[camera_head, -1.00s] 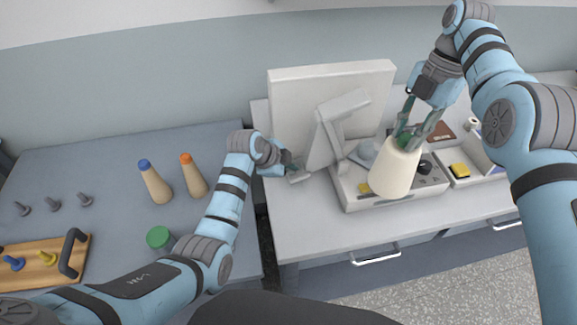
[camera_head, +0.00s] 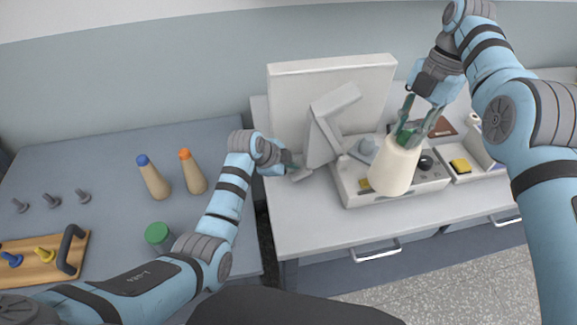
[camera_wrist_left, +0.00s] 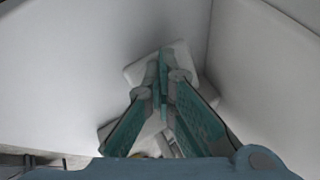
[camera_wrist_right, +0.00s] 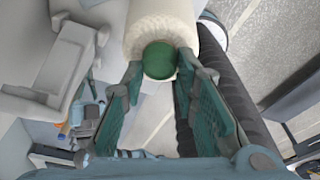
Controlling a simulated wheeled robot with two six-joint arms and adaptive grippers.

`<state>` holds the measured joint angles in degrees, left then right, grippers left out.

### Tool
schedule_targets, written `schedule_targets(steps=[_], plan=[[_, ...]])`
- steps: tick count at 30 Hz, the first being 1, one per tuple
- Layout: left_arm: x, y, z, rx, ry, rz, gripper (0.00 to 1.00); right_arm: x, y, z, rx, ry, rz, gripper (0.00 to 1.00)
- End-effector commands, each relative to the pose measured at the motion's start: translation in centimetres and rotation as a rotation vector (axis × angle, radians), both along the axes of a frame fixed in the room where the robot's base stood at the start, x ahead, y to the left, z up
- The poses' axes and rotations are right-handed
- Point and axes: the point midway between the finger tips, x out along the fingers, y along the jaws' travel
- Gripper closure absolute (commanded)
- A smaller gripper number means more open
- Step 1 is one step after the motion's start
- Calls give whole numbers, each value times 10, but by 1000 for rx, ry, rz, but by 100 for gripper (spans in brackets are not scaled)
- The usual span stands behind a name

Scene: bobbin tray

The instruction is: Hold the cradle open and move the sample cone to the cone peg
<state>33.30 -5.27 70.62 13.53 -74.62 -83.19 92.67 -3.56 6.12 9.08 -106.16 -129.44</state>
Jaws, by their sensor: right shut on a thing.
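The cream sample cone (camera_head: 395,168) with a green tip hangs upright in my right gripper (camera_head: 405,138), in front of the white machine. The right wrist view shows the fingers (camera_wrist_right: 160,75) closed on its green tip (camera_wrist_right: 159,60). The white cradle arm (camera_head: 322,130) is tilted in front of the machine's back panel. My left gripper (camera_head: 293,165) is at the lower left end of this arm. In the left wrist view its fingertips (camera_wrist_left: 163,60) are together against a pale block (camera_wrist_left: 180,58); contact is hard to judge. I cannot tell which peg is the cone peg.
The left table holds blue-tipped (camera_head: 153,178) and orange-tipped (camera_head: 193,172) cones, a green-topped item (camera_head: 158,236), grey pegs (camera_head: 51,200) and a wooden board (camera_head: 40,266) with a dark handle.

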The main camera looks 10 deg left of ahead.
Motion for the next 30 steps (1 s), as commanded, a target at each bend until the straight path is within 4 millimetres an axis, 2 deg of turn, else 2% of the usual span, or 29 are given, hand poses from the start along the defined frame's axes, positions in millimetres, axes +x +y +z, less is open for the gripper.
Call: schedule_targets(steps=[30], plan=[[0,0,38,0,-1,0,100,0,0,1,0,-1,0,100]])
